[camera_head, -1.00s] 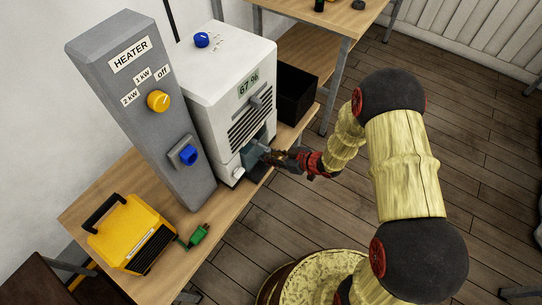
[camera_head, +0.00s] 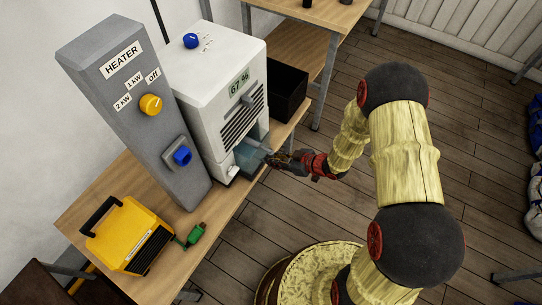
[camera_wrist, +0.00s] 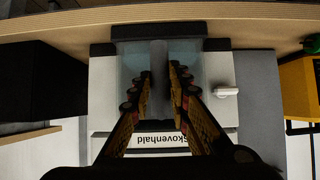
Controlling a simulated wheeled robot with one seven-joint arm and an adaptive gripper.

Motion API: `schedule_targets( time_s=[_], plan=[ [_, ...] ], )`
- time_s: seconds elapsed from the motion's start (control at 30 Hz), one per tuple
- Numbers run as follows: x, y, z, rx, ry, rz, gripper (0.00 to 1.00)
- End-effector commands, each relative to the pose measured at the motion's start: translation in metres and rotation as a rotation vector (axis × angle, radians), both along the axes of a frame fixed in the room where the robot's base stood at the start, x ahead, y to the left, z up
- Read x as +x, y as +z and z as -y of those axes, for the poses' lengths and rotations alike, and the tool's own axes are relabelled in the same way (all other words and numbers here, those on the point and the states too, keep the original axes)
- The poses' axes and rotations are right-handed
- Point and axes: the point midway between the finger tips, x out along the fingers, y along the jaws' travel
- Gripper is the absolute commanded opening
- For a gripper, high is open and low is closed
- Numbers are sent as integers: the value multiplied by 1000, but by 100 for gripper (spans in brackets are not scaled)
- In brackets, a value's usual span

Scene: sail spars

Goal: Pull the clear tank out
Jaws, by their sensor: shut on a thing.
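The clear tank (camera_head: 249,158) is a bluish see-through box low in the front of the white machine (camera_head: 218,60). Part of it sticks out of the opening; its rear is hidden inside. My gripper (camera_head: 273,159) is shut on the tank's grey handle at its front. In the wrist view, my gripper (camera_wrist: 160,78) has a finger on each side of the grey handle (camera_wrist: 158,58), with the clear tank (camera_wrist: 131,62) showing on both sides.
A grey heater post (camera_head: 125,105) with yellow and blue knobs stands left of the machine. A yellow heater (camera_head: 128,232) and a green plug (camera_head: 194,235) are on the table (camera_head: 95,190) in front. A black bin (camera_head: 288,92) stands behind.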

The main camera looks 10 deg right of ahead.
Motion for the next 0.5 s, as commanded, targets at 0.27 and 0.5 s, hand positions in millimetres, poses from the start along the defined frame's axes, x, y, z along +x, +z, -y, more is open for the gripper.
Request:
schedule_targets(
  time_s=[0.27, 0.5],
  plan=[
    [-11, -1, 13, -2, -2, -6, 0],
    [-19, -1, 24, -2, -2, -4, 0]
  ],
)
